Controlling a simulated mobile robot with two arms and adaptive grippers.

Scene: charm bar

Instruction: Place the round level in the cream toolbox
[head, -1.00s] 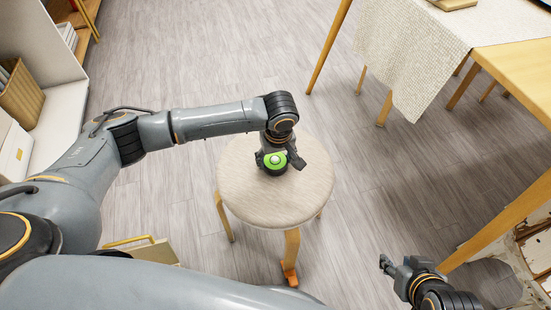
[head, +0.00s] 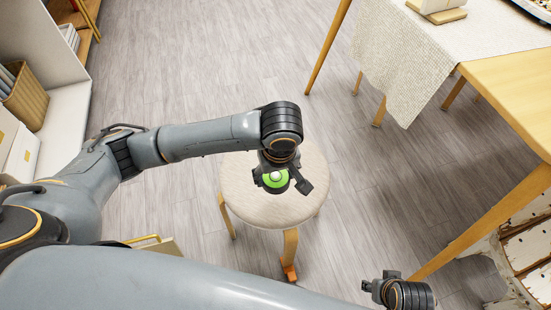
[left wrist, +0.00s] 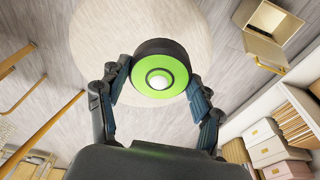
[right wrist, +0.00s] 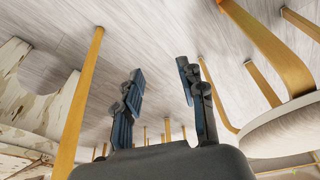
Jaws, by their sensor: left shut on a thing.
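The round level is a green disc with a dark rim and a pale centre (head: 275,179). My left gripper (head: 284,183) is shut on it, above the round stool. In the left wrist view the level (left wrist: 160,72) sits between both fingers. The cream toolbox (left wrist: 272,42) stands open on the floor, with a yellow handle, at the upper right of the left wrist view. In the head view only part of the toolbox (head: 165,246) shows at lower left, mostly hidden by my arm. My right gripper (right wrist: 161,85) is open and empty.
The pale-topped wooden stool (head: 240,195) stands in the middle. A wooden table (head: 505,85) with a cream cloth is at right. A white shelf (head: 65,110) with boxes and a basket lines the left. Grey floor between them is clear.

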